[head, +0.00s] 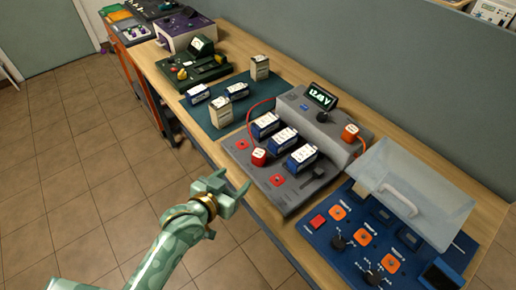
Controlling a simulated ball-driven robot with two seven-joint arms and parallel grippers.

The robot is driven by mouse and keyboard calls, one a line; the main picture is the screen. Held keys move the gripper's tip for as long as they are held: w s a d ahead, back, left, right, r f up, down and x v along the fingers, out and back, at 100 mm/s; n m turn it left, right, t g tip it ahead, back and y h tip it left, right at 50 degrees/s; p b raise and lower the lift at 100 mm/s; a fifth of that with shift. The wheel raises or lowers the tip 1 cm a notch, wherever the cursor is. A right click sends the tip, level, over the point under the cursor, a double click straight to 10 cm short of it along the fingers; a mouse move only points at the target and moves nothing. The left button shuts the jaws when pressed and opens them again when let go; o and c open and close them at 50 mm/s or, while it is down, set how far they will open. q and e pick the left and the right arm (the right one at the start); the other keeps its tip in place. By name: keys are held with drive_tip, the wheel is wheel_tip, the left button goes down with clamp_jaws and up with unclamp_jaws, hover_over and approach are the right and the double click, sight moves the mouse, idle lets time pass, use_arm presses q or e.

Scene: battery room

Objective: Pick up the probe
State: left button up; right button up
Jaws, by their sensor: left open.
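A grey tester (296,125) with a lit display (320,97) reading about 12.48 V stands on the bench. A red probe-like block (259,157) with a red cable sits at the tester's left front. A second red-orange block (350,132) with a cable sits at its right; I cannot tell which is the probe. Several blue and white batteries (284,138) lie on the tester's deck. My left gripper (234,183) is open and empty, at the bench's front edge, left of the tester and apart from both blocks. My right gripper is not in view.
A blue panel (318,238) with knobs and a raised clear cover (415,190) stands at the right. A green device (190,72) stands farther back. Tiled floor (90,170) is open at the left.

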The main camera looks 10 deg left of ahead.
sight(255, 158)
use_arm(q)
drive_tip(key=b+x, duration=0.3)
drive_tip(key=x, duration=0.8)
drive_tip(key=shift+d+r, duration=0.1)
drive_tip(key=x, duration=0.1)
drive_tip(key=b+x, duration=0.1)
drive_tip(key=x, duration=0.1)
drive_tip(key=b+x, duration=0.1)
drive_tip(key=x, duration=0.1)
drive_tip(key=shift+w+f, duration=0.15)
drive_tip(key=shift+f, duration=0.15)
drive_tip(key=shift+r, duration=0.15)
drive_tip(key=shift+c, duration=1.2)
drive_tip(key=c, duration=0.9)
drive_tip(key=shift+r, duration=0.1)
